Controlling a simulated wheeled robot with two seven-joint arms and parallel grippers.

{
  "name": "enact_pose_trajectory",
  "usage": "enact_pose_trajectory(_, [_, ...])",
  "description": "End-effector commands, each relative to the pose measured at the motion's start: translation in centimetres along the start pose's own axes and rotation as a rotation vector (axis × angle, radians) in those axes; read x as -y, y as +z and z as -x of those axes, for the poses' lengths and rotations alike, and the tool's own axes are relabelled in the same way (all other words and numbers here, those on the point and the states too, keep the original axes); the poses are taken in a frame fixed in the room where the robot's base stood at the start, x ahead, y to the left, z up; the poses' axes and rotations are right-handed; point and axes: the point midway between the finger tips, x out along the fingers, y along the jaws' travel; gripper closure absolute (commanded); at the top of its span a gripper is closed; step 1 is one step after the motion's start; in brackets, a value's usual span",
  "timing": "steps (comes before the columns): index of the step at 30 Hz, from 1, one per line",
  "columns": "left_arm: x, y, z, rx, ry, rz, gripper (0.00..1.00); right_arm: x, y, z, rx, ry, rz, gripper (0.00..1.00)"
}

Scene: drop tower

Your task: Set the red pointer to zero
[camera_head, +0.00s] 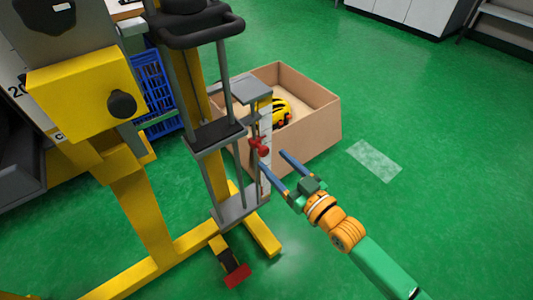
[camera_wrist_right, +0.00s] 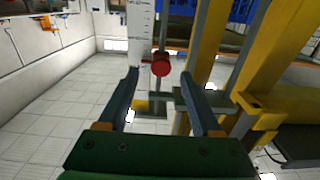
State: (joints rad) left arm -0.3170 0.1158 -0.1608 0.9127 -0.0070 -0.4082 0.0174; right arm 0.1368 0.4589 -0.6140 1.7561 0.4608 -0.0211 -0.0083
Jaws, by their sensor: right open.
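The red pointer (camera_head: 259,147) is a small red knob beside a white vertical scale (camera_head: 265,170) on the drop tower (camera_head: 207,130). My right gripper (camera_head: 273,159) is open and empty, with its blue fingers reaching toward the pointer. In the right wrist view the red pointer (camera_wrist_right: 160,66) lies beyond the fingertips, between them in the picture, with the scale (camera_wrist_right: 141,30) running up from it. Whether a finger touches the pointer cannot be told, and the scale's numbers are too small to read. My left gripper is not in view.
A cardboard box (camera_head: 320,125) with a yellow and black object (camera_head: 281,111) inside stands behind the tower. The tower's yellow feet (camera_head: 262,235) and a red-ended pedal (camera_head: 237,277) are on the floor. A blue crate (camera_head: 157,90) is behind.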

Motion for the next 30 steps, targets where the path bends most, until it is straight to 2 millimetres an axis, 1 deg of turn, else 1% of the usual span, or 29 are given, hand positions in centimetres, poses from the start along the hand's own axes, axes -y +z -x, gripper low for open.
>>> enact_pose_trajectory(1, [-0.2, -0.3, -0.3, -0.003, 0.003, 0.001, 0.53, 0.0, 0.1, -1.1, -0.004, 0.000, 0.000, 0.34])
enact_pose_trajectory(3, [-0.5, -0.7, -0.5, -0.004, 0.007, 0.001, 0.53, 0.0, 0.1, -2.6, -0.004, 0.001, 0.000, 0.34])
enact_pose_trajectory(7, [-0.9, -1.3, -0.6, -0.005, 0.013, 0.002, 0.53, 0.0, 0.1, -4.6, 0.000, 0.001, -0.001, 0.34])
enact_pose_trajectory(10, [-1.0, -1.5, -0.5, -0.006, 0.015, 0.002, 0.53, 0.0, 0.1, -5.2, 0.002, 0.002, 0.000, 0.34])
enact_pose_trajectory(16, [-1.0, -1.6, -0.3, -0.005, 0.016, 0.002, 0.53, -0.1, 0.0, -5.3, 0.004, 0.002, 0.000, 0.34])
enact_pose_trajectory(17, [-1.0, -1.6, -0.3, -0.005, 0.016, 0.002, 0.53, -0.1, 0.0, -5.3, 0.004, 0.002, 0.000, 0.39])
enact_pose_trajectory(18, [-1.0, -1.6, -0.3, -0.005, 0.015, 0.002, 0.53, -0.1, 0.0, -5.3, 0.004, 0.002, 0.000, 0.50])
enact_pose_trajectory(20, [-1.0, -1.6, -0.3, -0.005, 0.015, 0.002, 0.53, -0.1, 0.0, -5.3, 0.004, 0.002, 0.000, 0.66])
enact_pose_trajectory(21, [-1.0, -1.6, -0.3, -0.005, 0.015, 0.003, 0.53, -0.1, 0.0, -5.3, 0.004, 0.002, 0.000, 0.77])
enact_pose_trajectory(24, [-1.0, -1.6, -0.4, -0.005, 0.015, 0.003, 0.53, -0.1, 0.0, -5.3, 0.004, 0.002, 0.000, 1.00])
enact_pose_trajectory(30, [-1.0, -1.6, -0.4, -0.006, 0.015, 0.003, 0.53, -0.1, 0.0, -5.2, 0.004, 0.002, 0.000, 1.00])
